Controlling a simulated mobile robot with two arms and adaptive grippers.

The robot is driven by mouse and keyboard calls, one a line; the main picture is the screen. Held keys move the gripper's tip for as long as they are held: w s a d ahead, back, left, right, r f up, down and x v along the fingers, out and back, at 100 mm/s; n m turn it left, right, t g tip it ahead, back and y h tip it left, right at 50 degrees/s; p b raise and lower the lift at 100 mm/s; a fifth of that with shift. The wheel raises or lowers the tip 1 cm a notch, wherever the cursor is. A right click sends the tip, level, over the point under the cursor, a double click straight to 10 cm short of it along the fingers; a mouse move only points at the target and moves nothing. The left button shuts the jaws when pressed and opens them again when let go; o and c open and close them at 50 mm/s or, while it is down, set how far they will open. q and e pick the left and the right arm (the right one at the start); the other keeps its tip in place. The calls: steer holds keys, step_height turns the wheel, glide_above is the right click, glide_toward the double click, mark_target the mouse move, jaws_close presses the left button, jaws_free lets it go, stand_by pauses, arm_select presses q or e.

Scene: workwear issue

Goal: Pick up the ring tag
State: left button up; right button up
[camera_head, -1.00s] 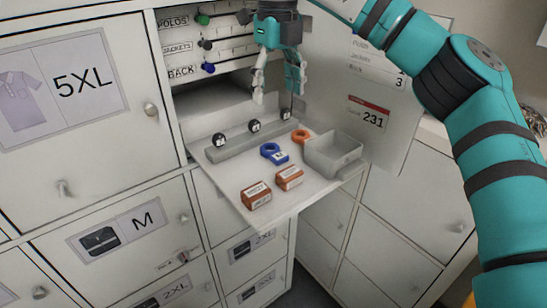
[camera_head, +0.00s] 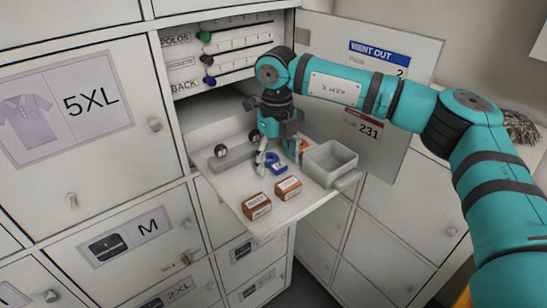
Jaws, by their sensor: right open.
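A blue ring tag (camera_head: 277,167) with a small white label lies on the pull-out shelf (camera_head: 235,195). An orange ring tag (camera_head: 304,145) lies just behind it to the right, partly hidden by my gripper. My right gripper (camera_head: 277,161) points down, low over the shelf, with its fingers apart. One pale finger is at the left of the blue ring tag and the other is behind it to the right. I cannot tell whether either finger touches it. My left gripper is not in view.
A grey open bin (camera_head: 331,164) stands close to the right of the ring tags. Two orange-brown labelled boxes (camera_head: 257,206) (camera_head: 288,188) lie at the shelf's front. A dark round knob (camera_head: 221,151) is on the grey bar at left. Locker doors surround the shelf.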

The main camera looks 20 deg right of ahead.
steer(key=shift+f, duration=0.15)
steer(key=shift+c, duration=0.3)
steer(key=c, duration=1)
steer(key=shift+r, duration=0.2)
